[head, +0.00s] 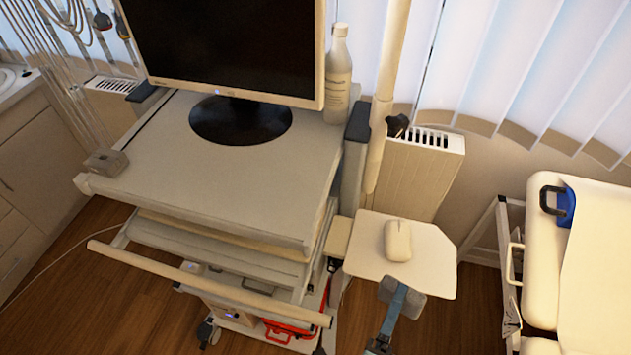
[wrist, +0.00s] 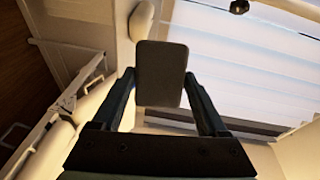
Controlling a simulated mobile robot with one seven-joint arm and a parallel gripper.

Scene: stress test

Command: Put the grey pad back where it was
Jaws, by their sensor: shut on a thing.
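The grey pad (head: 413,303) is a small flat piece with rounded corners, held between the fingers of my gripper (head: 398,296). In the head view it is at the front edge of the white side shelf (head: 440,271), overlapping it in the picture; I cannot tell whether they touch. In the wrist view the pad (wrist: 160,62) looks dark and upright, its lower part between the two fingertips (wrist: 160,80). My gripper is shut on it from both sides.
A white mouse (head: 398,239) lies on the side shelf just behind the pad. To the left is a cart (head: 220,185) with a monitor (head: 228,45), a bottle (head: 338,75) and a front handle bar (head: 200,282). A padded couch (head: 541,260) stands on the right.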

